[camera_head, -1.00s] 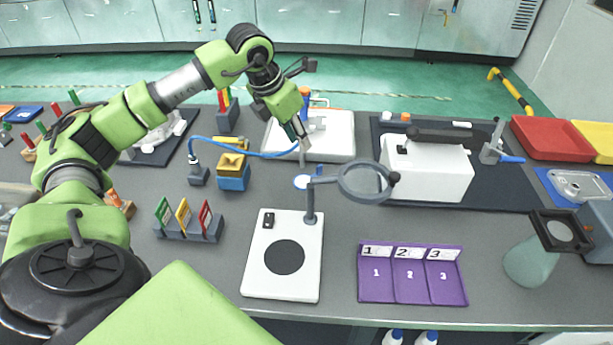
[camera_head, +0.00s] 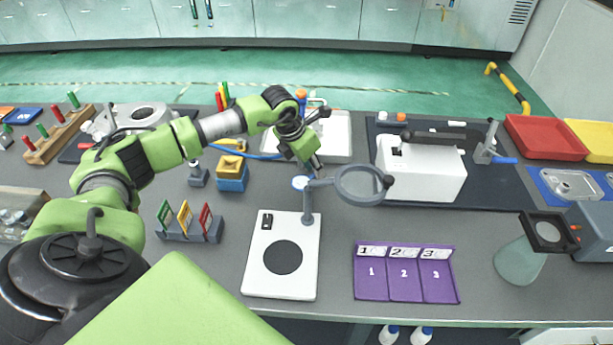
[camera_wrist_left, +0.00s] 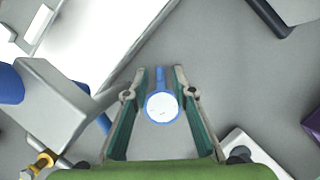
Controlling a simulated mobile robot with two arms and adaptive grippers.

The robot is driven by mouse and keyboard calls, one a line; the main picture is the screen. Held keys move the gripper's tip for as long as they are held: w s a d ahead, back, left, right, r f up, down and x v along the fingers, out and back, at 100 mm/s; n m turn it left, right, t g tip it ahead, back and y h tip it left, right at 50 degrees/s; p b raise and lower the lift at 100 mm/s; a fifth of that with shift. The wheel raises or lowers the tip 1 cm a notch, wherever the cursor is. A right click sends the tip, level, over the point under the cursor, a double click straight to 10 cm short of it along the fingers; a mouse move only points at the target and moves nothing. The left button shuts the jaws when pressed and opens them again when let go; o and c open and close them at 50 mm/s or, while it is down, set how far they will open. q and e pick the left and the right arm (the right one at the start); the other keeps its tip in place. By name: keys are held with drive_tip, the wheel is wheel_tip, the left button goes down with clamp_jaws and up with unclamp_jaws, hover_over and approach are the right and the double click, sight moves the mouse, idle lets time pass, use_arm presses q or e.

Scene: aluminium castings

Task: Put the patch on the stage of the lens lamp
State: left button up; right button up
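The patch (camera_head: 300,183), a small white disc with a blue rim, lies on the grey table just behind the lens lamp. In the left wrist view the patch (camera_wrist_left: 161,107) shows between my fingers, with its blue tab pointing out between the fingertips. My left gripper (camera_head: 317,166) is open and close to it; whether the fingers touch it I cannot tell. The lens lamp (camera_head: 258,279) has a white base with a round black stage (camera_head: 283,257), which is bare. Its round lens (camera_head: 360,185) stands out to the right on a post. My right gripper is not in view.
A purple numbered tray (camera_head: 406,290) lies right of the lamp, and a white box-shaped device (camera_head: 425,175) stands behind the lens. A holder with coloured cards (camera_head: 190,230) is on the left. A white tray (camera_head: 335,150) lies behind my gripper. The lamp's post and lens stand near it.

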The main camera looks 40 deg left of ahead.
use_arm(q)
clamp_jaws()
drive_tip(key=shift+r, duration=0.1)
